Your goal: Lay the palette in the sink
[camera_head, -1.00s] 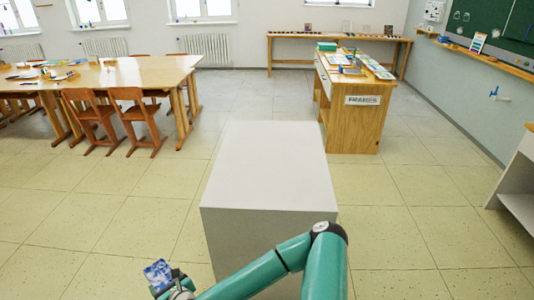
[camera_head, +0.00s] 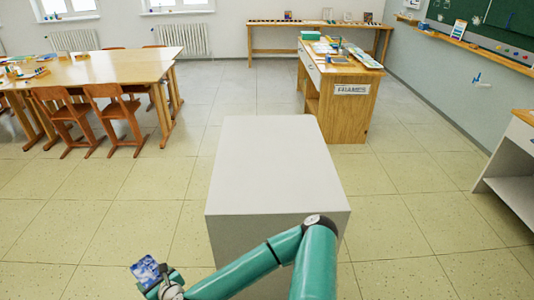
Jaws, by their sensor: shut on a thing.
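My gripper (camera_head: 160,283) is at the bottom left of the head view, at the end of my teal arm. It is shut on a small flat blue and white piece (camera_head: 146,270), which looks like the palette. The piece is held tilted above the floor, left of the grey block. The fingertips are small and partly hidden behind it. I cannot make out a sink in this view.
A grey block (camera_head: 268,165) stands right ahead. A wooden desk (camera_head: 345,108) with papers is beyond it. A long table (camera_head: 95,68) with chairs (camera_head: 115,110) is at left. A white-sided cabinet (camera_head: 510,160) is at right. Tiled floor is free between them.

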